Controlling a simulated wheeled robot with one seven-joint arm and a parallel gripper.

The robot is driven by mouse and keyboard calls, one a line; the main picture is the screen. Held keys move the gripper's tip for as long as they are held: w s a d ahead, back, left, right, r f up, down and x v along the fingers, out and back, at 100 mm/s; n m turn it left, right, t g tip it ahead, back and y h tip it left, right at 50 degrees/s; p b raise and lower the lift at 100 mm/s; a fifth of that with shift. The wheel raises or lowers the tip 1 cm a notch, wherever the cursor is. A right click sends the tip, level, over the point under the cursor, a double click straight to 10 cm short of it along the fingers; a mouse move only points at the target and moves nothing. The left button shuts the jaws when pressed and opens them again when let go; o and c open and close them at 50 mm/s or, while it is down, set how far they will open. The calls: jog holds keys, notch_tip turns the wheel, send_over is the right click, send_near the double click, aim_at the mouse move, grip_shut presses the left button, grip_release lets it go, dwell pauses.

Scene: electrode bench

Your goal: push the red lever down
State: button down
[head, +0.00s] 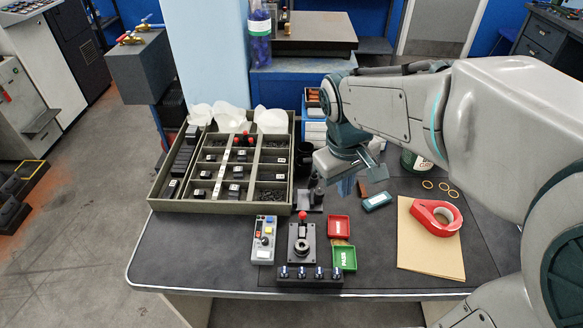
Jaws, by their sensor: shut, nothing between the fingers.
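A red lever knob (302,215) stands upright at the back of a small black device (301,243) near the front middle of the bench. My gripper (346,187) is shut and empty, pointing down above the bench. In the picture it is up and to the right of the red knob, clearly apart from it. The gripper's fingertips are small and partly merge with the things behind them.
A grey control box (264,238) stands just left of the black device, and a row of black knobs (309,273) is in front. Red (339,227) and green (344,258) trays stand right. A divided parts tray (225,206) fills the back left. Red tape (437,217) lies on brown paper (428,262).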

jog(key=w+a+f+n+g+h, duration=0.1)
jog(key=w+a+f+n+h, duration=0.1)
jog(key=w+a+f+n, duration=0.3)
jog(key=w+a+f+n+g+h, duration=0.1)
jog(key=w+a+f+n, duration=0.4)
jog(key=a, duration=0.8)
jog(key=w+f+h, duration=0.1)
jog(key=w+f, duration=0.1)
jog(key=w, duration=0.1)
jog(key=shift+w+a+n+p, duration=0.25)
jog(key=shift+a+n+p, duration=0.05)
jog(key=shift+a+n, duration=0.1)
jog(key=p, duration=0.2)
send_near(302, 221)
notch_tip(302, 221, down, 2)
jog(key=a, duration=0.3)
jog(key=d, duration=0.1)
jog(key=d+f, duration=0.1)
jog(key=d+p, duration=0.1)
jog(key=d, duration=0.1)
jog(key=shift+d+f, duration=0.1)
jog(key=shift+f, duration=0.2)
